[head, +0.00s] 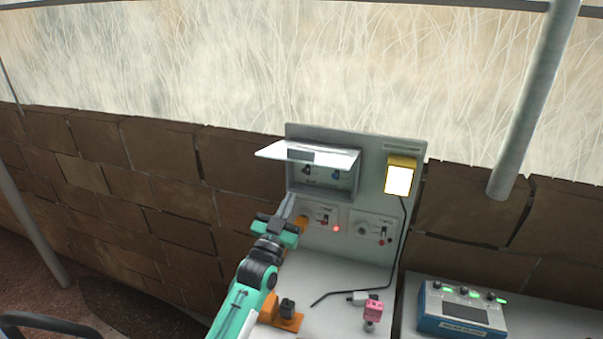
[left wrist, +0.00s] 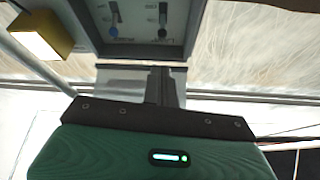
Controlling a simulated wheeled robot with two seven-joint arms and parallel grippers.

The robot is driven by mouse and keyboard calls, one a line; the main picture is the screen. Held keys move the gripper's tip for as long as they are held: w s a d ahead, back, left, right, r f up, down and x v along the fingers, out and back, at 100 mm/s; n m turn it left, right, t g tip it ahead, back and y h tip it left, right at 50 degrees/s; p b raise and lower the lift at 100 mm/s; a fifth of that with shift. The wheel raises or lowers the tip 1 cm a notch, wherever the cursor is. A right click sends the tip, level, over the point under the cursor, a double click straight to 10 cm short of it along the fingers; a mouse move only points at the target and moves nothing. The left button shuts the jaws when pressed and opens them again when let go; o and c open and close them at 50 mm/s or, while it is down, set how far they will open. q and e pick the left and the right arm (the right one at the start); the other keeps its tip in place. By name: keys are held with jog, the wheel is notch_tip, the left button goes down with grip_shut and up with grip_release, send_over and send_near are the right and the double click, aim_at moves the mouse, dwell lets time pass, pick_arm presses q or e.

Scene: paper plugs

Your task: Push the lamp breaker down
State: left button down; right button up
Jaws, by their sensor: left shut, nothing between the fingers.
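The breaker box (head: 352,190) is on the upright grey panel, with its clear cover (head: 325,155) raised. Inside are a left breaker (head: 306,170) and a right breaker (head: 336,175), both small. The labels are too blurred to tell which is the lamp breaker. The box also shows upside down in the left wrist view (left wrist: 183,45), with two levers. The lamp (head: 398,180) at the panel's upper right is glowing. My left gripper (head: 290,200) is shut and empty, its fingertips by the box's lower left corner. My right gripper is not in view.
Below the box are two dial plates, one with a red light (head: 337,229). A black cable runs down from the lamp. On the bench are an orange-based block (head: 288,308), a pink plug (head: 373,308) and a blue device (head: 462,310).

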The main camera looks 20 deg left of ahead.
aim_at(305, 171)
pick_arm(q)
jog(key=p+x, duration=0.4)
jog(key=x, duration=0.6)
jog(key=shift+p, duration=0.3)
jog(key=shift+f, duration=0.1)
